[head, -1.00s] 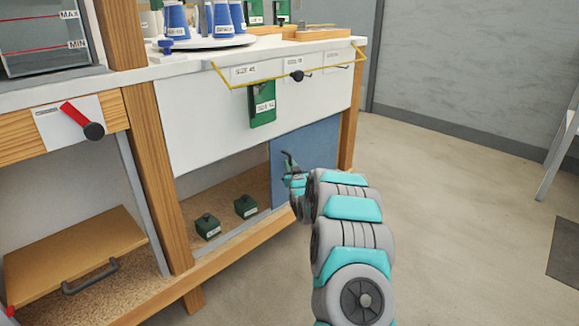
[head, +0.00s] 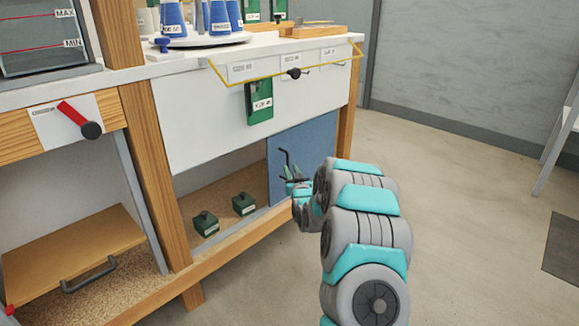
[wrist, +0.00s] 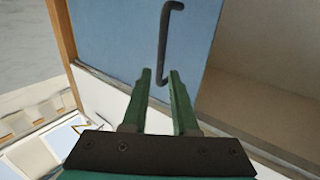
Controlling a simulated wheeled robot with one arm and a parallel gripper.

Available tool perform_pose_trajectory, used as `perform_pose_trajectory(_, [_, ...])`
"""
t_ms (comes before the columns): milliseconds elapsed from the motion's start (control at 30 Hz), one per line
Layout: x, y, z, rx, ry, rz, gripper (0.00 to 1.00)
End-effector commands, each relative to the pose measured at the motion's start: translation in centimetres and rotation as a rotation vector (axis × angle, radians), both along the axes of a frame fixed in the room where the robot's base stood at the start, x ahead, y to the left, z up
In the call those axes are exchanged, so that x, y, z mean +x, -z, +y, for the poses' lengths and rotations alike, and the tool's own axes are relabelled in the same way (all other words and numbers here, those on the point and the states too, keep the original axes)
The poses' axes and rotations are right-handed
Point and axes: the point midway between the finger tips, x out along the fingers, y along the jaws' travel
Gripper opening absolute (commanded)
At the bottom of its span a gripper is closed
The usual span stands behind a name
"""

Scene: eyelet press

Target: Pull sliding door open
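The blue sliding door (head: 310,150) covers the right part of the low compartment under the white bench front. Its dark bar handle (head: 286,160) stands near the door's left edge. In the wrist view the door (wrist: 110,35) fills the upper middle and the handle (wrist: 163,45) runs up it. My gripper (head: 292,176) is beside the handle's lower part. In the wrist view my gripper (wrist: 160,74) has its two green fingers apart, with the handle's lower end showing between the tips. I cannot tell whether they touch it. The fingers are not closed on anything.
The compartment left of the door is open, with two small green blocks (head: 205,223) on its floor. A wooden post (head: 347,130) stands right of the door. A yellow-edged rail (head: 290,68) juts out above.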

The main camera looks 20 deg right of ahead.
Motion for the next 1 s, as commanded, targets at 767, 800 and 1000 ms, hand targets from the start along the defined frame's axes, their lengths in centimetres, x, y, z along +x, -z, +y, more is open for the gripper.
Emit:
perform_pose_trajectory(767, [-1.5, -0.5, 0.4, 0.001, -0.003, 0.007, 0.27])
perform_pose_trajectory(800, [-1.6, -0.7, 0.7, 0.002, -0.006, 0.018, 0.27])
perform_pose_trajectory(1000, [-3.5, -2.9, 3.7, 0.021, -0.041, 0.182, 0.27])
